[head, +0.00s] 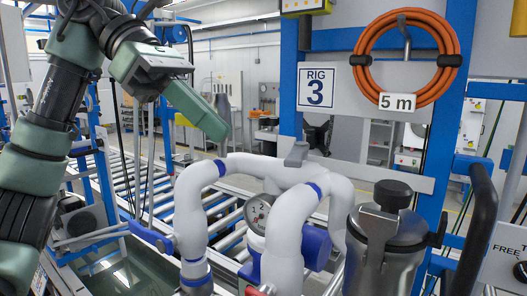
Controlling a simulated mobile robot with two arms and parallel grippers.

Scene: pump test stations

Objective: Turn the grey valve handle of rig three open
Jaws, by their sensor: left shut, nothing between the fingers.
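The sign "RIG 3" (317,87) hangs on the blue frame behind white insulated pipes (262,168). A small grey handle (297,154) sits on top of the pipes, below the sign. I take it for the valve handle; its exact turn is hard to tell from here. My left gripper (217,130) comes in from the upper left. It is shut and empty, pointing down and right, and appears above and left of the grey handle, apart from it. My right gripper is not in view.
A round gauge (257,215) and a blue pump part (315,247) sit among the pipes. A steel canister (385,245) stands right, beside a black curved handle (481,225). An orange hose coil (407,14) hangs above. A roller conveyor (146,193) runs behind the pipes.

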